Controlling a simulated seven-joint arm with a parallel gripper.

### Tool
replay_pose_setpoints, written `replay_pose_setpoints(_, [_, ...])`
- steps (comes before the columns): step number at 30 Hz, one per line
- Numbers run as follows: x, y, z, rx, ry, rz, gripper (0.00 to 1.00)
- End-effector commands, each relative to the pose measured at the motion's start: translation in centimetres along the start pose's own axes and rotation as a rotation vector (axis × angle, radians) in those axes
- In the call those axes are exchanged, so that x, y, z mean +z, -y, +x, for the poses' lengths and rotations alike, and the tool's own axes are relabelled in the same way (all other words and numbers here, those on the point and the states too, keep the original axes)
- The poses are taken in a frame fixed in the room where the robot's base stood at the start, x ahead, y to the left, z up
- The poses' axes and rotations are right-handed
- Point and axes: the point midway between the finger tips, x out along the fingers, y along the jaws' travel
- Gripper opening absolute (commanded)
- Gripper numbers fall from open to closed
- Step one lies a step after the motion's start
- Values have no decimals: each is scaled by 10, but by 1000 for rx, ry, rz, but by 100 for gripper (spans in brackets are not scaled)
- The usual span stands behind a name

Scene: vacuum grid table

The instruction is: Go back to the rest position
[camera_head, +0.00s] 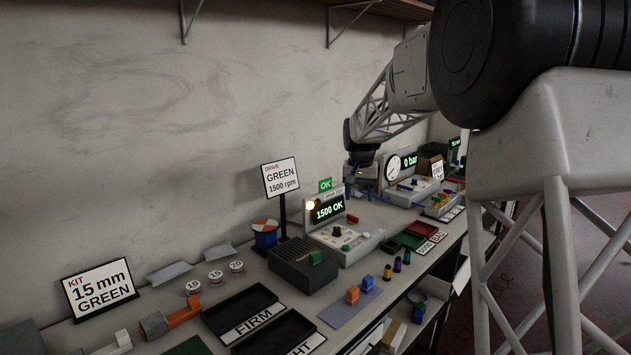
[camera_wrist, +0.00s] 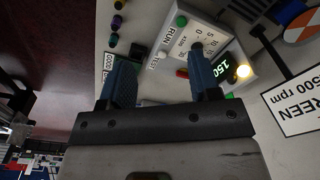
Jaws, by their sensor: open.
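My gripper (camera_wrist: 163,80) shows in the wrist view with its two blue fingers apart and nothing between them. In that view it hangs above the bench, near the drive tester (camera_wrist: 195,42) with its dial, lit lamp and green display. In the head view my arm reaches along the back of the bench, and its dark end (camera_head: 362,160) is above the bench beyond the drive tester (camera_head: 342,236).
A sign on a stand (camera_head: 281,178) reads "GREEN 1500 rpm". A gauge unit (camera_head: 394,168) stands farther along the bench. A shelf (camera_head: 395,8) hangs above.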

Motion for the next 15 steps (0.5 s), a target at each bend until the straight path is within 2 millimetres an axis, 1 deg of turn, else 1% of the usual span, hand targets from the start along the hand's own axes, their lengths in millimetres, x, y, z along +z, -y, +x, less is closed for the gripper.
replay_pose_setpoints(1, [11, -5, -7, -1, -5, -3, 57])
replay_pose_setpoints(6, [48, -19, -24, -5, -16, -15, 57])
replay_pose_setpoints(15, [116, -44, -48, -10, -37, -38, 57])
